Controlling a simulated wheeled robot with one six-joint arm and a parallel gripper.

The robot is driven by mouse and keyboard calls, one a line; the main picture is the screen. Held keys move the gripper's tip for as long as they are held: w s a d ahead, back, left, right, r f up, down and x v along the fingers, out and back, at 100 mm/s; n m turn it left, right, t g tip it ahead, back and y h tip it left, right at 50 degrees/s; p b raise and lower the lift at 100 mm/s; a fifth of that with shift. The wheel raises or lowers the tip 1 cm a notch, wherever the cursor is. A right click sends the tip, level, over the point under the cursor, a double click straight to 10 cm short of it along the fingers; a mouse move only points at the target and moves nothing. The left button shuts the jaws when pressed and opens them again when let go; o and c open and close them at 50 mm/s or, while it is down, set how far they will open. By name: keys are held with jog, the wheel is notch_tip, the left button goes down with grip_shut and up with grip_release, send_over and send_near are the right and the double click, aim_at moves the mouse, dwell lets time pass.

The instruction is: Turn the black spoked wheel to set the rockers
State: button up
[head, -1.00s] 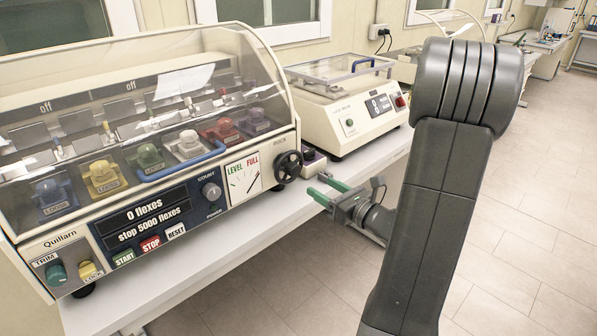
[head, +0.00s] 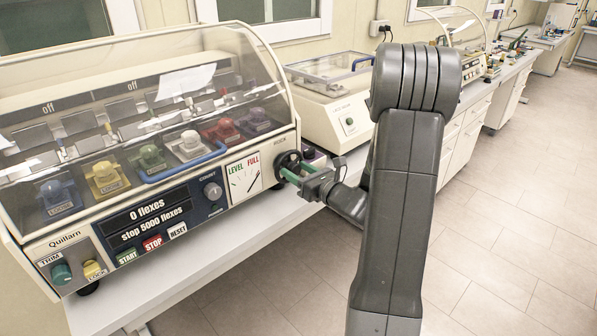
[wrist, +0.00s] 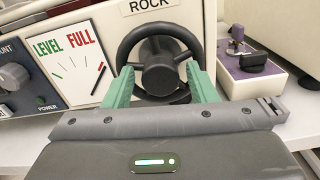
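The black spoked wheel (head: 287,168) is on the right end of the tester's front panel. It also shows under the ROCK label in the wrist view (wrist: 160,67). My gripper (head: 290,178) is at the wheel, its green fingers pointing at it. In the wrist view, my gripper (wrist: 161,86) is open, one finger on each side of the wheel's lower half. I cannot tell whether they touch the rim. The LEVEL/FULL dial (wrist: 74,62) is left of the wheel; its black needle leans up and right. The rockers inside the clear hood are partly hidden by glare.
A blue handle (head: 180,165) crosses the hood's front. A small purple-topped device (wrist: 246,75) stands close on the wheel's right. A cream machine (head: 330,110) stands behind it on the white bench. Below the wheel is the bench edge, with open floor in front.

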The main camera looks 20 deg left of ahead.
jog(key=c, duration=0.8)
jog(key=shift+o, duration=0.2)
jog(key=shift+f+n+b, duration=0.15)
jog(key=shift+n+b, duration=0.15)
jog(key=shift+b, duration=0.25)
jog(key=shift+f+n+b, duration=0.15)
jog(key=shift+n+b, duration=0.25)
jog(key=shift+b, duration=0.55)
jog(key=n+b, duration=0.2)
jog(key=b, duration=0.2)
jog(key=shift+f, duration=0.15)
jog(key=n+b, duration=0.4)
jog(key=b, duration=0.3)
jog(key=shift+s, duration=0.1)
jog(key=n+b, duration=0.2)
jog(key=shift+r+b, duration=0.25)
jog(key=shift+b, duration=0.15)
jog(key=shift+r+n, duration=0.1)
jog(key=shift+n, duration=0.2)
